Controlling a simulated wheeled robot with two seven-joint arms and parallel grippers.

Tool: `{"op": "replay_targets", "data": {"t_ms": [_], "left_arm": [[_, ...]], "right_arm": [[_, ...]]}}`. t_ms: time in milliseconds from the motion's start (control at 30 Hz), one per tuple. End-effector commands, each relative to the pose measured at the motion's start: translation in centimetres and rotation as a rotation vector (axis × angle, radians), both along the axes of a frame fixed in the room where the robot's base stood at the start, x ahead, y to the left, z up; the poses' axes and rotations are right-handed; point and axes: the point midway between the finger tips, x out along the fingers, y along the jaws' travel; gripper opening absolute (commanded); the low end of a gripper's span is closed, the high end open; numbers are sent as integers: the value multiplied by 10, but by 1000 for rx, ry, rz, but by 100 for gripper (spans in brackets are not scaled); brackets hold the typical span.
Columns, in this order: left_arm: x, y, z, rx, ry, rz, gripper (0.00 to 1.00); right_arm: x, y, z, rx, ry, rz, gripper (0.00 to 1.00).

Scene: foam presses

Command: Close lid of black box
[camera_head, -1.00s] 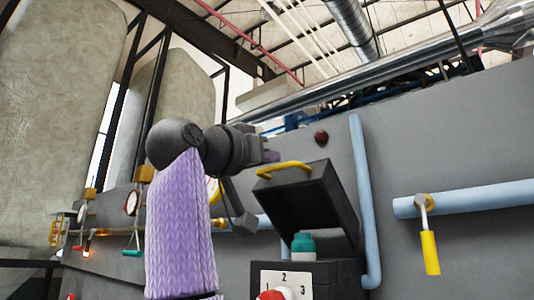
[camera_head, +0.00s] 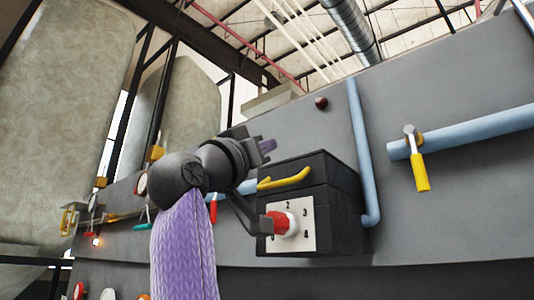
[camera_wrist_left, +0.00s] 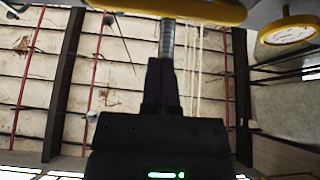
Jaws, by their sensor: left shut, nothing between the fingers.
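The black box (camera_head: 335,215) is mounted on the grey wall, and its lid (camera_head: 305,168) is down on top of it. A yellow handle (camera_head: 285,179) is on the lid's front. My left gripper (camera_head: 267,147) is beside the lid's upper left, with its purple fingertips shut and empty. In the left wrist view, the closed fingers (camera_wrist_left: 162,75) point up the picture, and a yellow bar crosses the top edge. I cannot tell whether the gripper touches the lid. The bottle seen earlier is hidden. My right gripper is not in view.
A red knob (camera_head: 280,224) on a white numbered panel (camera_head: 303,232) is on the box front. A blue pipe (camera_head: 364,150) runs close to the box's right side. A yellow-handled valve (camera_head: 419,172) is farther right. Gauges and small levers line the wall at left.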

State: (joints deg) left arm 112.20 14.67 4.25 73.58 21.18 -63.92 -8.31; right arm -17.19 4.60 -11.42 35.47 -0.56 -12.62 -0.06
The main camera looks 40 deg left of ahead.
Motion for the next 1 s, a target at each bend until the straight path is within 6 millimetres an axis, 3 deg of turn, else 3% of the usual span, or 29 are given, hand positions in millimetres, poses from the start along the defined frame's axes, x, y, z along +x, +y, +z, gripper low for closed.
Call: {"op": "replay_targets", "data": {"t_ms": [33,100,233,400,1000], "left_arm": [[1,0,-15,0,2,1,0],[4,0,-27,-7,-83,0,0],[5,0,-41,-19,-235,-1,0],[6,-1,-51,-18,-240,1,0],[9,-1,-59,-19,-236,0,0]], "right_arm": [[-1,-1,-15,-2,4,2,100],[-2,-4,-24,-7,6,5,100],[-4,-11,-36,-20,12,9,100],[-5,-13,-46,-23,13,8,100],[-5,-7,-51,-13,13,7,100]]}}
